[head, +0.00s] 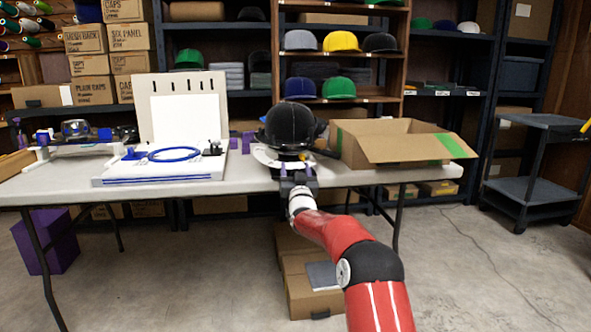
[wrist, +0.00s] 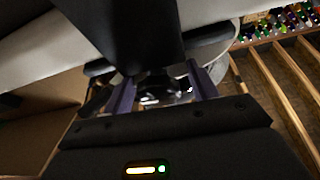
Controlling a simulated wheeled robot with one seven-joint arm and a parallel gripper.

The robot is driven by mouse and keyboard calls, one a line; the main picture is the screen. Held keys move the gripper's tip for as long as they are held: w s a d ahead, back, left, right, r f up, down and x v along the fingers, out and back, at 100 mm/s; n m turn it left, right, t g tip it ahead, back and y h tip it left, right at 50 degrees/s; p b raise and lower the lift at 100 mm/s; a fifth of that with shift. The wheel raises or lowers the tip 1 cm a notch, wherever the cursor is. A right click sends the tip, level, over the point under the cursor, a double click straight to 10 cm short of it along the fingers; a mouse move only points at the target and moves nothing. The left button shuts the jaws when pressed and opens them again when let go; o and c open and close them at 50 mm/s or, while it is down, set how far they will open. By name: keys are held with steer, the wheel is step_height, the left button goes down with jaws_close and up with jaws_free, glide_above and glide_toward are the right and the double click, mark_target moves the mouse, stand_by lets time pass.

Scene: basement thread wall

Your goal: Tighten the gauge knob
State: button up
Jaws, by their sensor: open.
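A black cap (head: 290,122) sits on a round fixture with a pale base (head: 268,158) near the table's front edge. My gripper (head: 297,180) is open, right in front of this fixture in the head view. In the wrist view my gripper (wrist: 160,84) shows two purple-grey fingers, spread apart. A shiny metal part (wrist: 165,96) shows between or just beyond them; I cannot tell whether it is the gauge knob or whether the fingers touch it. A dark block-like shape hides what lies above it. No knob is clear in the head view.
An open cardboard box (head: 385,150) stands right of the fixture on the folding table (head: 240,183). A white board with a blue ring (head: 175,154) lies to the left. Cardboard boxes (head: 305,285) are under the table. A dark cart (head: 530,185) stands at the right.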

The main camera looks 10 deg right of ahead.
steer(key=c, duration=1)
steer(key=shift+f+m+b, duration=0.15)
steer(key=shift+m+b, duration=0.45)
steer(key=shift+b, duration=0.05)
steer(key=shift+d+m+h, duration=0.1)
steer(key=shift+m+h, duration=0.5)
steer(key=o, duration=1)
steer(key=b+v, duration=0.1)
steer(key=v, duration=0.6)
steer(key=shift+s, duration=0.35)
